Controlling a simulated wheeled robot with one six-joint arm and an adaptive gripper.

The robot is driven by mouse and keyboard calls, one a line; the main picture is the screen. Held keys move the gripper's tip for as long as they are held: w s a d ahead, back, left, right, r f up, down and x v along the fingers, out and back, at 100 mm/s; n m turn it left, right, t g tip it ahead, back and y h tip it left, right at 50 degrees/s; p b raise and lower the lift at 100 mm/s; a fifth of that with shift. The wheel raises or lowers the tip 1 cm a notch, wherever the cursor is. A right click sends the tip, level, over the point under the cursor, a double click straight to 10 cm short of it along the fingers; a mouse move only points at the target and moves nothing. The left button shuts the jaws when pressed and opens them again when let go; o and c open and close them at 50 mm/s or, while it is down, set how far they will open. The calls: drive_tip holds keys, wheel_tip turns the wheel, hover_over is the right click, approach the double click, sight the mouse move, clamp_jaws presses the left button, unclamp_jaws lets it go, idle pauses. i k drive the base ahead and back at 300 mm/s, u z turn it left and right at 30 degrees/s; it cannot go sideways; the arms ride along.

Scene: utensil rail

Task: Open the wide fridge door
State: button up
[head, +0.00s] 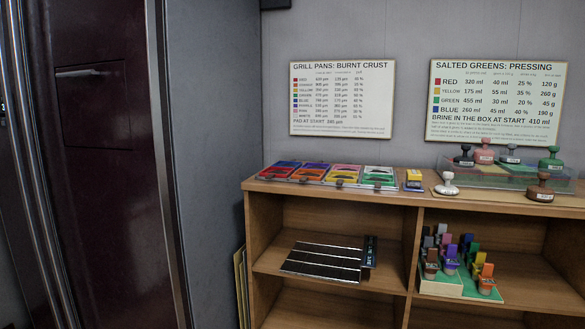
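The fridge (110,190) stands at the left edge of the head view, with a dark maroon front and metal trim along its edge. A small panel with a short bar handle (90,72) is set into its upper part. Long vertical metal bars (35,130) run down the far left, partly cut off by the frame. The door looks closed, with no visible gap, though much of the fridge lies outside the view. My gripper is not in view.
A wooden shelf unit (412,205) stands to the right, holding coloured trays (330,174), stamps (484,152) and small coloured items (460,262). Two charts hang above, one about grill pans (342,98), one about salted greens (494,100).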

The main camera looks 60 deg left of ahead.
sight(115, 213)
drive_tip(key=u, duration=3.55)
drive_tip(key=i, duration=1.4)
drive_tip(key=u, duration=0.3)
